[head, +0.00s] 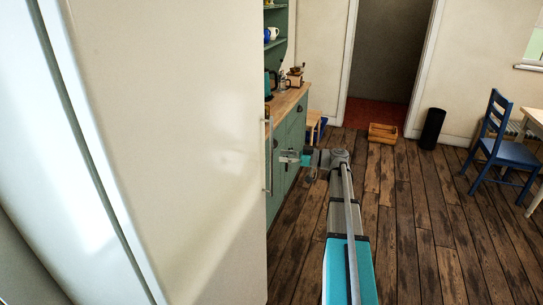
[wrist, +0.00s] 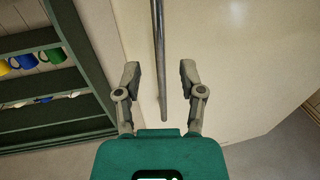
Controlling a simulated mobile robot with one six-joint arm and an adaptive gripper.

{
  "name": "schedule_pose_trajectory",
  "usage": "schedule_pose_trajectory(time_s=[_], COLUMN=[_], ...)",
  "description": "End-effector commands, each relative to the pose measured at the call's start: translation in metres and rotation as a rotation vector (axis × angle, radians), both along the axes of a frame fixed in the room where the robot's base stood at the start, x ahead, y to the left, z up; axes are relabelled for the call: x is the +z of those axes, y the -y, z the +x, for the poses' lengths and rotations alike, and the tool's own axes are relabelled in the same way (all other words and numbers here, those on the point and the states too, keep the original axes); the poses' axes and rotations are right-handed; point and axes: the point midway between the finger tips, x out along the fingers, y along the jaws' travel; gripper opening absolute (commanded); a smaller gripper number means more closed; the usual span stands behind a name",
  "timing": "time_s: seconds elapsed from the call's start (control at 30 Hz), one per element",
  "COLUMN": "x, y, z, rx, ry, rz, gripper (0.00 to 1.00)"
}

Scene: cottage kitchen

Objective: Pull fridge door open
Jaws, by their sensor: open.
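The cream fridge door (head: 190,130) fills the left of the head view and is the pale surface (wrist: 240,50) in the wrist view. Its upright metal bar handle (head: 270,150) runs along the right edge. My gripper (head: 287,157) is open at the handle's mid to lower part. In the wrist view the handle bar (wrist: 158,50) runs between the two open fingers of my gripper (wrist: 160,75), apart from both. The bar's end shows between the fingers. I cannot tell whether the door stands ajar.
A green dresser (head: 290,140) with a wooden top and mugs stands behind the door's edge. A wooden crate (head: 383,132), a black bin (head: 432,128) and a blue chair (head: 495,145) are farther off. The plank floor (head: 430,230) to the right is clear.

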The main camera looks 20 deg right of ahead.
Motion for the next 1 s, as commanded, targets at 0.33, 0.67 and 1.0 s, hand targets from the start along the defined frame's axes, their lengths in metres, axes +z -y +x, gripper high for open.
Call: schedule_pose_trajectory(time_s=[0.33, 0.67, 1.0], x=[0.000, 0.000, 0.000], y=[-0.034, -0.041, -0.040], z=[0.023, 0.027, 0.027], rx=[0.001, 0.000, 0.000], ry=[0.000, 0.000, 0.000], rz=[0.000, 0.000, 0.000], gripper=[0.51, 0.51, 0.18])
